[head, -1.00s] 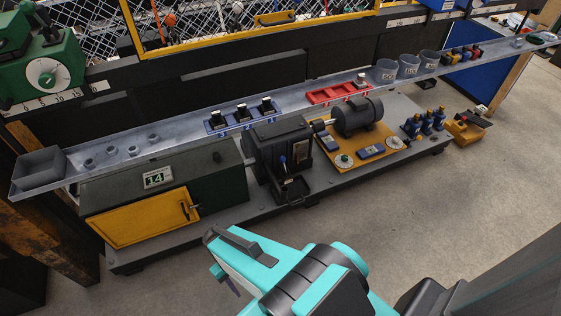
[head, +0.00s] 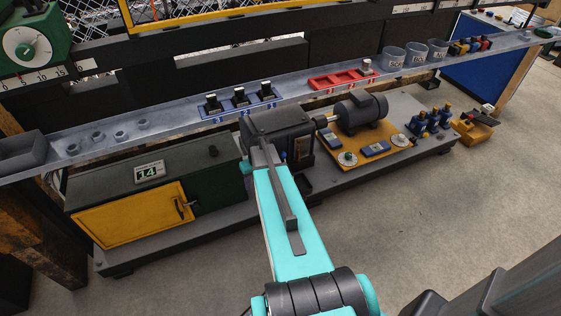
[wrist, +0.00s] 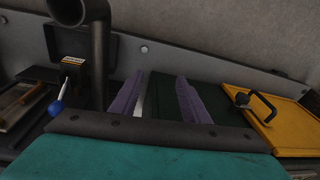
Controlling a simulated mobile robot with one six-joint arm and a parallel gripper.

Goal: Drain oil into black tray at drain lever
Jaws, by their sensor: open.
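The drain lever (wrist: 57,107) shows in the wrist view as a thin rod with a blue ball end, left of my gripper. My gripper (wrist: 157,88) has two purple fingers spread apart with nothing between them, above a dark green surface. The fingers are apart from the lever. A dark box shape (wrist: 64,42), which looks like the black tray, lies beyond the lever, partly behind a dark bent pipe (wrist: 99,62). In the head view my arm reaches to the dark gearbox (head: 283,124) and hides my fingers and most of the tray. No oil is visible.
A green cabinet with a yellow door (head: 130,214) stands left of the gearbox; its handle (wrist: 262,105) is right of my fingers. A motor (head: 360,112) sits right of the gearbox. A long shelf (head: 190,117) runs behind. The floor in front is clear.

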